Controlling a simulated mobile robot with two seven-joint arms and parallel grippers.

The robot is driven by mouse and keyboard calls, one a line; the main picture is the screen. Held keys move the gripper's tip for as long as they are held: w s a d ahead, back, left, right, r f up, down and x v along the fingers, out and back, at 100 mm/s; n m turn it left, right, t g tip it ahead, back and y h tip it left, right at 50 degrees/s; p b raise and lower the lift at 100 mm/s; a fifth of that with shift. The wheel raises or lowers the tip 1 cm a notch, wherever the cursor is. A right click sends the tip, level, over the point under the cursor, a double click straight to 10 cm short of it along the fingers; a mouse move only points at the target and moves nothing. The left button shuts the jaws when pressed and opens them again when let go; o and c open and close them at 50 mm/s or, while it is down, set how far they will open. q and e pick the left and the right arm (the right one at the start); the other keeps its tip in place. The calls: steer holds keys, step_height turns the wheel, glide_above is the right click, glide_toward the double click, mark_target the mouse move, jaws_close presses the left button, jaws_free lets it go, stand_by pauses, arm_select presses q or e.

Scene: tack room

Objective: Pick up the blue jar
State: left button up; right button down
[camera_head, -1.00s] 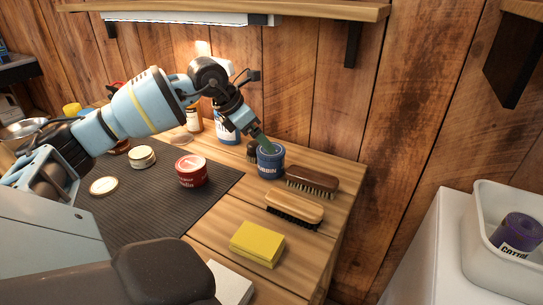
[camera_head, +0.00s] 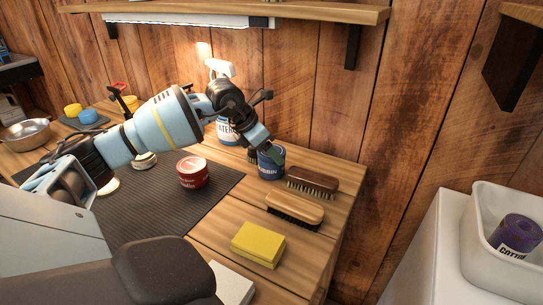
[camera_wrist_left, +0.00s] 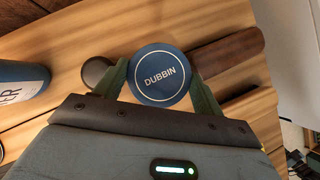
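The blue jar (camera_head: 270,170) with a blue lid stands upright on the wooden worktop near the back wall. In the left wrist view its round lid (camera_wrist_left: 160,76), lettered DUBBIN, lies between the two green fingers. My left gripper (camera_head: 273,152) reaches down over the jar from above, with a finger on either side of it. The fingers (camera_wrist_left: 160,82) are very close to the lid's edges; whether both press on it cannot be made out. The jar appears to rest on the worktop. My right gripper is not in view.
A dark brush (camera_head: 312,181) lies close to the jar's right, with a lighter brush (camera_head: 295,208) in front. A red tin (camera_head: 192,172) sits on the ribbed mat (camera_head: 150,218). A yellow block (camera_head: 258,244) lies nearer.

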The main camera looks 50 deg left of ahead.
arm_select(q)
steer(key=c, duration=1)
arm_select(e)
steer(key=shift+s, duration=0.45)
arm_select(q)
steer(key=shift+r, duration=0.15)
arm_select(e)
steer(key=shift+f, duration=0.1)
